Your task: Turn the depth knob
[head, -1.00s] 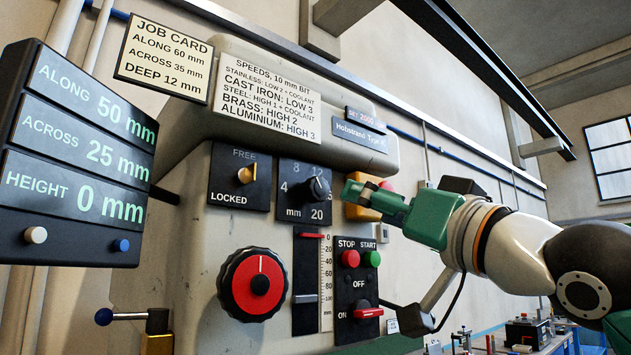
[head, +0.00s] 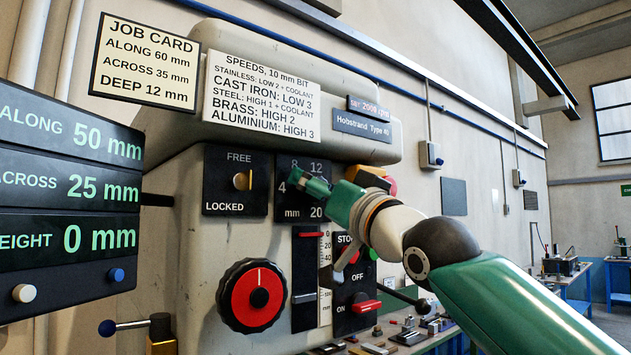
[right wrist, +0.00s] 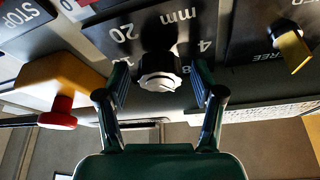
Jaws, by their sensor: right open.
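The depth knob (right wrist: 158,72) is a dark round knob with a pale face, on a black mm plate (head: 283,200) marked 4, 8, 12 and 20. In the right wrist view it sits between the spread fingers of my right gripper (right wrist: 160,84), with a gap on each side. In the head view my right gripper (head: 300,182) is in front of the plate and hides the knob. I cannot tell which number the knob points to. The job card (head: 146,62) reads DEEP 12 mm. My left gripper is not in view.
Left of the depth plate is a FREE/LOCKED panel with a brass lever (head: 243,181). A red and black handwheel (head: 258,295) is below. A yellow box with a red button (right wrist: 62,95) is close beside the gripper.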

